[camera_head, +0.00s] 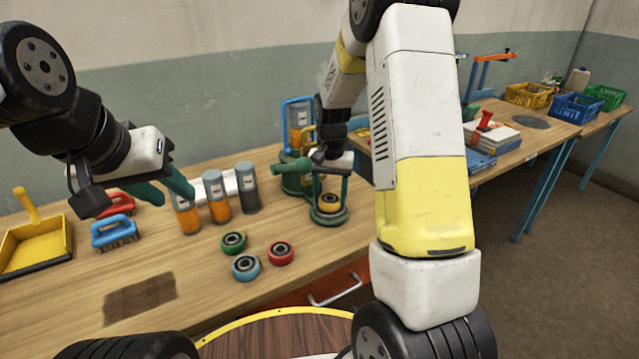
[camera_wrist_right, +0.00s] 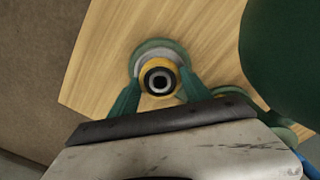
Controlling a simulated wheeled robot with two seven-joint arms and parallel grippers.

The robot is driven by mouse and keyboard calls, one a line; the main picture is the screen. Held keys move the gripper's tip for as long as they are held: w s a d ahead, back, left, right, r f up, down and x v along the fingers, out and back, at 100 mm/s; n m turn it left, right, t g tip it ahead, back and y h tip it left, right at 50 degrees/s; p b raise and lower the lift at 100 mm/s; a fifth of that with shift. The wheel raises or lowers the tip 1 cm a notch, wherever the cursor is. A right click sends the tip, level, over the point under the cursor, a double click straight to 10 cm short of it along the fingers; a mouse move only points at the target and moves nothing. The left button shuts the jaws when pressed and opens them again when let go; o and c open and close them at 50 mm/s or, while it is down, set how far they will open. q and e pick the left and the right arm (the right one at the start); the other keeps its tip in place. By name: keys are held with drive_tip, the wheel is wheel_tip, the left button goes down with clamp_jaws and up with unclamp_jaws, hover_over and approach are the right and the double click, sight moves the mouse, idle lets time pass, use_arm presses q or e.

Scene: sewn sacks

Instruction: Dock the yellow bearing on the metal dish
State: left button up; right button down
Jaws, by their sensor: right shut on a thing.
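The yellow bearing (camera_head: 329,203) has a dark ring and hub. It is between the green fingers of my right gripper (camera_head: 330,196), which is shut on it; the wrist view shows it too (camera_wrist_right: 158,80). The metal dish, a silver disc with a green rim (camera_wrist_right: 147,56), lies directly under the bearing, and part of it is covered. I cannot tell whether the bearing touches the dish. My left gripper (camera_head: 163,190) hangs over the left of the table, its green fingers apart and empty.
Green (camera_head: 233,242), red (camera_head: 281,253) and blue (camera_head: 246,267) bearings lie left of the dish. Orange and grey cylinders (camera_head: 218,200) stand behind them. A green press (camera_head: 293,180) with a handle stands close to the dish. A blue brush (camera_head: 115,232) and yellow dustpan (camera_head: 35,245) lie left.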

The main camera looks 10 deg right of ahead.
sight(330, 199)
drive_tip(key=shift+f, duration=0.45)
drive_tip(key=c, duration=0.8)
unclamp_jaws()
drive_tip(key=shift+o, duration=0.2)
drive_tip(key=shift+r, duration=0.1)
wheel_tip(330, 199, up, 11)
drive_tip(key=shift+s, duration=0.15)
